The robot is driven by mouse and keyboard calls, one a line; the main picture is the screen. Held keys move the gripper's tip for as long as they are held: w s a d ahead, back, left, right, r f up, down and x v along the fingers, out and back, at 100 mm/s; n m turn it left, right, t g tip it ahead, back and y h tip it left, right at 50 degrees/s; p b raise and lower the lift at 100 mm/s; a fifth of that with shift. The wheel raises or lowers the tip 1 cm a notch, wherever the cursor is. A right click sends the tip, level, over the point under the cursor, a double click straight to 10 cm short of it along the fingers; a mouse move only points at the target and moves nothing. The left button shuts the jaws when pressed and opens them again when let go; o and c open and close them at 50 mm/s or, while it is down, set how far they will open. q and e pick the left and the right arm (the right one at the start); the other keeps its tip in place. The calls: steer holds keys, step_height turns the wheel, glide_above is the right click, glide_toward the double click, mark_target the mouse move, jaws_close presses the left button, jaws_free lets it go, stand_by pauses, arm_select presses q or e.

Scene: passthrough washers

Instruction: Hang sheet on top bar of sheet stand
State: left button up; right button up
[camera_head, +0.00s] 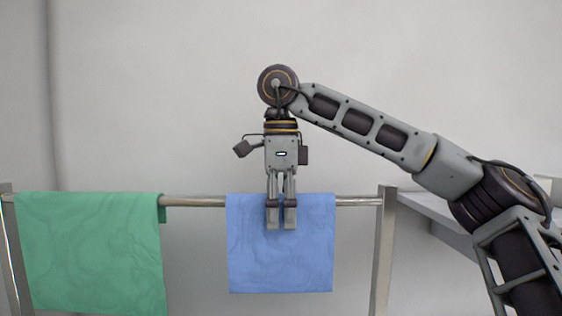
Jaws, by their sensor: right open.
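A blue sheet (250,262) hangs over the top bar (192,201) of the sheet stand, right of the bar's middle. A green sheet (85,250) hangs over the same bar at the left. My right gripper (281,222) points down in front of the upper part of the blue sheet, overlapping the bar in the picture. Its two fingers stand a narrow gap apart with blue showing between them. I cannot tell whether they touch the cloth. My left gripper is not in view.
The stand's right post (384,250) and left post (12,250) hold up the bar. A grey surface (425,207) lies right of the stand, partly behind my right arm. A plain wall fills the back. The bar is bare between the two sheets.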

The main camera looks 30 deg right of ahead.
steer(key=shift+r, duration=5.7)
